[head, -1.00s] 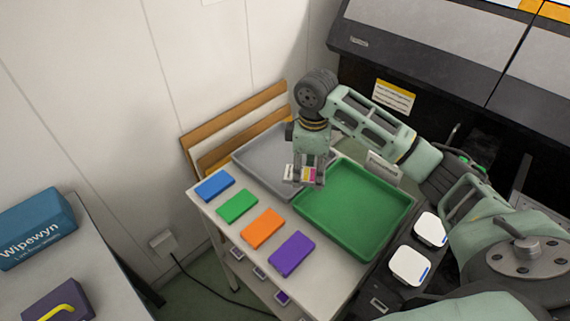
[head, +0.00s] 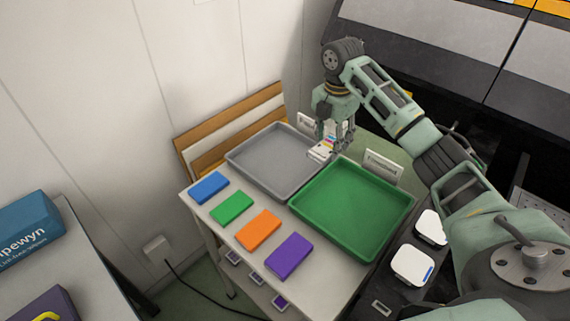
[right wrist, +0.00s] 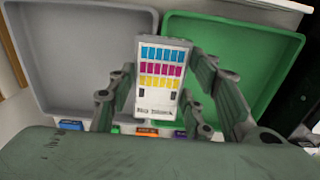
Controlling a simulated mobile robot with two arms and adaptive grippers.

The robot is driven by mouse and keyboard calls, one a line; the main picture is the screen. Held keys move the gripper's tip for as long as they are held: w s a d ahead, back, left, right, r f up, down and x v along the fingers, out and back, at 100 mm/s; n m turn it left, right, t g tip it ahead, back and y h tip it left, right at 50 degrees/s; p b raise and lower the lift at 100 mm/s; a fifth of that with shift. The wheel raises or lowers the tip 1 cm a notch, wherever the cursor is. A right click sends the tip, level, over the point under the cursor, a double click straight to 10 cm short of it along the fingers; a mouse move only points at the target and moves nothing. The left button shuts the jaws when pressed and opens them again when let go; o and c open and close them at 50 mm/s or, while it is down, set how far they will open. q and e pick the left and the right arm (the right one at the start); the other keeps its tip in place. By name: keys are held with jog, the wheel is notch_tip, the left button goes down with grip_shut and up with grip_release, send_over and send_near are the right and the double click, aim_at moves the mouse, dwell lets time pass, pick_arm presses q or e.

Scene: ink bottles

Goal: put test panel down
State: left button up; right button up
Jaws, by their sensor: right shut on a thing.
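The test panel (right wrist: 161,72) is a small white panel with rows of blue, magenta and yellow patches. My right gripper (head: 335,146) is shut on the panel (head: 321,151) and holds it above the far part of the cart, near where the two trays meet. In the right wrist view the panel sits between the fingers of my right gripper (right wrist: 160,95), over the gap between the trays. The grey tray (head: 243,171) is to the left and the green tray (head: 352,254) to the right; both look empty. My left gripper is not in view.
Blue (head: 209,187), green (head: 232,207), orange (head: 258,230) and purple (head: 289,255) blocks lie along the cart's near edge. A small sign (head: 383,166) stands behind the green tray. A Wipewyn box (head: 28,230) is on the left table. A dark machine stands behind.

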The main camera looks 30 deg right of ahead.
jog(key=p, duration=0.2)
send_over(291, 174)
notch_tip(291, 174, down, 6)
jog(key=shift+a+f, duration=0.1)
notch_tip(291, 174, down, 3)
jog(key=shift+f, duration=0.55)
jog(key=shift+f, duration=0.1)
jog(key=o, duration=1.1)
notch_tip(291, 174, up, 12)
jog(key=shift+r+b, duration=0.15)
jog(key=shift+b, duration=0.3)
